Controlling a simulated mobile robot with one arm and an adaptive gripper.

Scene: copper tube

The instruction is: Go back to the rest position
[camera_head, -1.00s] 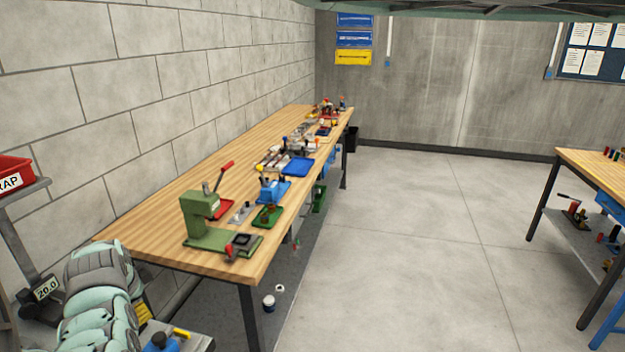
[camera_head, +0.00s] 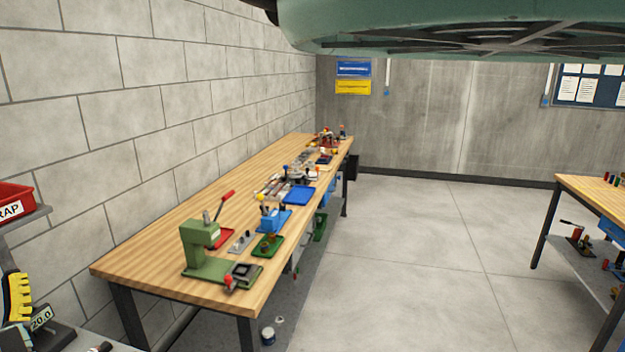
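My gripper is not in view. A large pale teal part of my own body (camera_head: 470,38) with dark ribs underneath hangs across the top of the view. No arm link shows at the lower left. What my gripper holds, if anything, cannot be seen.
A long wooden bench (camera_head: 150,262) runs along the block wall, bearing a green press (camera_head: 202,250), a blue tray (camera_head: 299,196) and several fixtures. A second bench (camera_head: 590,190) stands right. A red scrap bin (camera_head: 14,194) and yellow stepped piece (camera_head: 18,298) are left. The floor (camera_head: 430,265) between benches is clear.

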